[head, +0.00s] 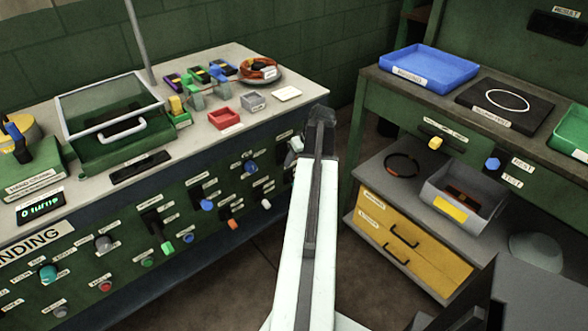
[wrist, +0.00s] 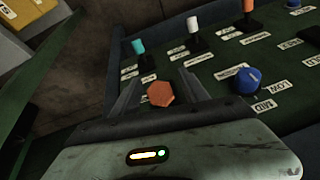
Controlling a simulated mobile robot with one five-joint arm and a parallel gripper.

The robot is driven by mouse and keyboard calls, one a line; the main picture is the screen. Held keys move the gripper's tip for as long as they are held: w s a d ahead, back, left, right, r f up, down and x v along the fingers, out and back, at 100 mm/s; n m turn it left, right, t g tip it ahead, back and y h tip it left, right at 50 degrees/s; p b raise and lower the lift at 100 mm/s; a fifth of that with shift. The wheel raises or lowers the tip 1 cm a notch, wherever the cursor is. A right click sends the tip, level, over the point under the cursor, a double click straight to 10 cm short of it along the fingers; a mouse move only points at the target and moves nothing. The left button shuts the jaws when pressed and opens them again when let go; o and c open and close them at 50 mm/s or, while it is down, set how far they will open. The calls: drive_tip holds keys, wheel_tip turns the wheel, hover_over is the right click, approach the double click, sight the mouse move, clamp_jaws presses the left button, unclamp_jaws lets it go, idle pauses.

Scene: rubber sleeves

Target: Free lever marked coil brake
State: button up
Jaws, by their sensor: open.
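The green control panel (head: 190,255) on the left bench front carries several levers and knobs with small labels. I cannot read any as coil brake, so I cannot tell which lever it is. The wrist view shows a teal-tipped lever (wrist: 138,48), a white-tipped lever (wrist: 193,25) and an orange-tipped lever (wrist: 248,8) in a row on the panel. My gripper (wrist: 157,88) is open, with an orange hexagonal knob (wrist: 160,94) showing between its fingers; contact cannot be told. In the head view my gripper (head: 322,118) is at the bench's right end.
A blue round knob (wrist: 246,80) is right of my fingers in the wrist view. In the head view, a green-tipped lever (head: 163,240) hangs farther left. A second bench with a blue tray (head: 430,66) and yellow drawers (head: 410,240) stands right. Floor shows between the benches.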

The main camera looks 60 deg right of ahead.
drive_tip(key=shift+x, duration=0.8)
drive_tip(key=shift+r, duration=0.1)
drive_tip(key=shift+s, duration=0.1)
clamp_jaws()
idle(0.6)
